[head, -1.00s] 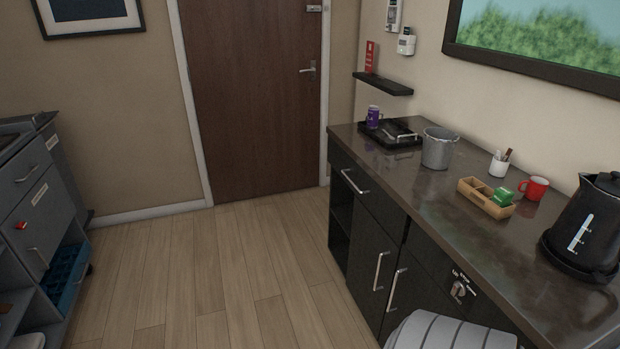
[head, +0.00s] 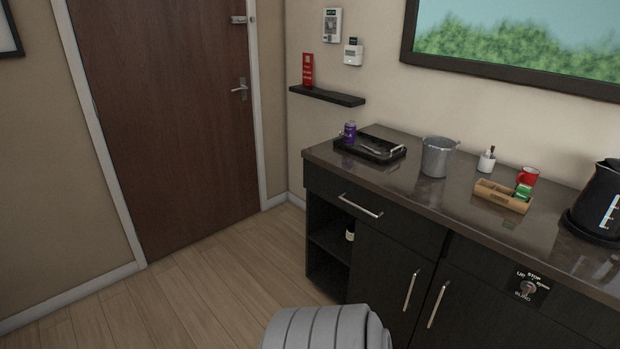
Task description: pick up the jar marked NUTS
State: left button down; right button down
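No label reading NUTS can be made out in the head view. A small purple container (head: 350,131) stands upright at the back left corner of the black tray (head: 383,154); its label is too small to read. A small dark item with a pale label (head: 350,234) stands partly hidden in the open shelf niche (head: 328,240) under the counter. I cannot tell whether either is the jar. Neither of my grippers is in view.
A wall shelf (head: 328,96) hangs near the door (head: 165,110). Floor before the door is clear.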

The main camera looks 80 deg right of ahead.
aim_at(350, 234)
jog(key=i, duration=0.6)
jog(key=z, duration=3.15)
jog(key=i, duration=0.8)
jog(key=z, duration=0.5)
jog(key=i, duration=1.25)
jog(key=z, duration=0.65)
